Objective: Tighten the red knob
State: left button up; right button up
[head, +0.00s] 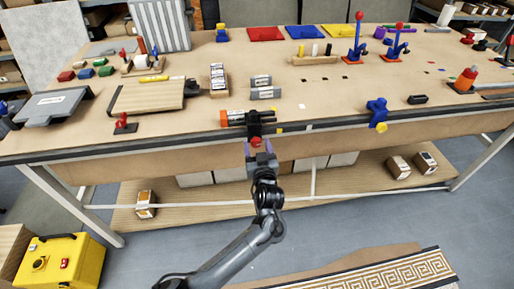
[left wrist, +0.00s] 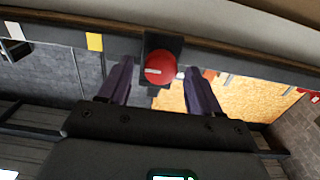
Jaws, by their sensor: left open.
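The red knob (head: 256,142) sits on a black clamp (head: 254,122) at the front edge of the workbench, below an orange-and-black cylinder (head: 236,118). In the left wrist view the round red knob (left wrist: 160,68) shows face-on with a short pale mark on it. My left gripper (head: 260,149) is open, with its purple fingers pointing at the bench edge. In the left wrist view its fingers (left wrist: 158,82) stand on either side of the knob, with gaps on both sides. Whether the fingertips reach past the knob is unclear. My right gripper is not in view.
The bench front edge (head: 180,148) runs just behind the knob. A blue clamp (head: 377,112) with a yellow knob is fixed to the edge on the right. A lower shelf (head: 230,200) lies below the bench. The space before the edge is otherwise clear.

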pick_arm(q)
jog(key=shift+w, duration=0.45)
jog(key=c, duration=1)
jog(key=shift+c, duration=0.2)
